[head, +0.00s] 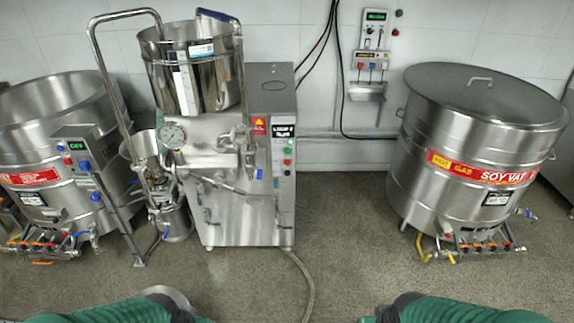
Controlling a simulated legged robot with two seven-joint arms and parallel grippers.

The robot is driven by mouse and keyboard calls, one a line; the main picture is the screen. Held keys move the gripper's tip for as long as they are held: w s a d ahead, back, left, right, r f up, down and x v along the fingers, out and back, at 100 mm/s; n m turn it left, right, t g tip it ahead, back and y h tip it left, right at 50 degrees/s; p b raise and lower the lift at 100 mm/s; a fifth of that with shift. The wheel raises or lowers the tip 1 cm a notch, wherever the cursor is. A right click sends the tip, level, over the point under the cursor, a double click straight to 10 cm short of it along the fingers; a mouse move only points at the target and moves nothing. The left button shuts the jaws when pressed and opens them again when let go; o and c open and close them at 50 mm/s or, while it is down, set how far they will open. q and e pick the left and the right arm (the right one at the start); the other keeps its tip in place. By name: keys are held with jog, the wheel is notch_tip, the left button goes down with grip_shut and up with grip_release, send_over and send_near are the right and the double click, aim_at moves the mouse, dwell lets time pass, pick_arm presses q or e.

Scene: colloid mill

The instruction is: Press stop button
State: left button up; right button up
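The colloid mill (225,150) stands in the middle of the head view, a steel cabinet with a round hopper (190,75) on top. Its control panel (284,142) is on the front right of the cabinet, below a small dark display (284,131). A green button (289,151) sits on the panel, with a red button (287,162) just below it. Their labels are too small to read. Green parts of my two arms show at the bottom edge, well short of the mill. Neither gripper's fingers can be seen.
A lidded soy vat (475,150) stands right. A wall control box (374,55) hangs between the mill and soy vat. A hose (303,280) lies on the floor; the floor (350,230) right of the mill is clear.

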grip_shut()
dwell(1.4)
